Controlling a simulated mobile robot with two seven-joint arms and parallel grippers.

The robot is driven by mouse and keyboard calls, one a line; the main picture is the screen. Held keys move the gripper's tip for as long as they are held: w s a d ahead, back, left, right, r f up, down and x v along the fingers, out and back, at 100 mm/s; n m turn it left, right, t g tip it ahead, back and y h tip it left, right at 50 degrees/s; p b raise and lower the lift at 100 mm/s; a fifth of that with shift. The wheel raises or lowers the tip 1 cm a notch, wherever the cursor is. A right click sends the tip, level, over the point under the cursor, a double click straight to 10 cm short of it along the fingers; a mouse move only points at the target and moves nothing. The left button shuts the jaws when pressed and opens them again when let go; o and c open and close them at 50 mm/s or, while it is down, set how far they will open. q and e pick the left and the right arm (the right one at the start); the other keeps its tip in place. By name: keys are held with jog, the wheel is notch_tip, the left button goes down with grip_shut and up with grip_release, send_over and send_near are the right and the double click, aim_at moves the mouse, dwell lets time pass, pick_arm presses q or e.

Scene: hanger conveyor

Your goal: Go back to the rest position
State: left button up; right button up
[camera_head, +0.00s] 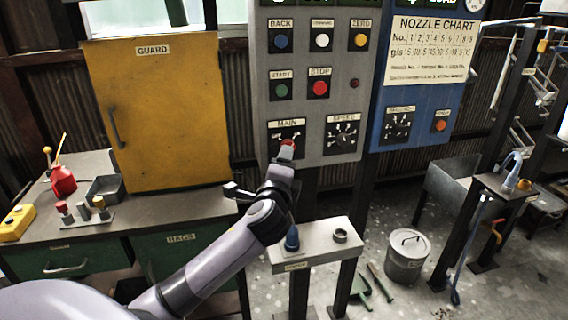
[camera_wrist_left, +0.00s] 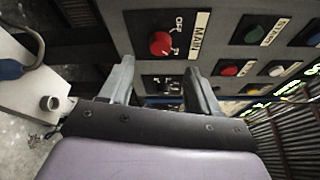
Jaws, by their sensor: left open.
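My left arm comes in from the lower left in the head view. Its gripper (camera_head: 284,160) is in front of the grey control panel (camera_head: 337,98), by the MAIN switch. The switch's red knob (camera_head: 288,146) shows just past the gripper. In the left wrist view, the gripper (camera_wrist_left: 162,70) is open, with its two fingers apart and nothing between them. The red MAIN knob (camera_wrist_left: 160,43) lies beyond the fingertips, with an OFF mark beside it. The knob looks apart from both fingers. My right gripper is not in view.
A small stand (camera_head: 318,238) with a blue-topped item and a ring is below the gripper. A yellow GUARD cabinet (camera_head: 160,110) stands on the left bench (camera_head: 110,232). A lidded bin (camera_head: 406,258) and hanger posts are to the right. Some floor is open there.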

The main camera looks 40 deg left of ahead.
pick_arm(q)
jog(key=shift+f, duration=0.1)
dwell(0.4)
jog(key=s+d+f+n+g+h, duration=0.1)
jog(key=s+d+f+h, duration=0.15)
jog(key=f, duration=0.35)
jog(key=s+d+f+n+h, duration=0.1)
jog(key=s+d+f+h, duration=0.15)
jog(key=f, duration=0.45)
jog(key=s+d+f+n+g+h, duration=0.2)
jog(key=s+d+f+n, duration=0.3)
jog(key=s+f, duration=0.3)
jog(key=s+d+f+n+g+h, duration=0.2)
jog(key=s+d+f+n, duration=0.3)
jog(key=s, duration=0.8)
notch_tip(320, 180, down, 4)
jog(key=shift+s+d+r+n+h, duration=0.2)
jog(key=shift+s+d+n+h, duration=0.2)
jog(key=shift+d+h, duration=0.3)
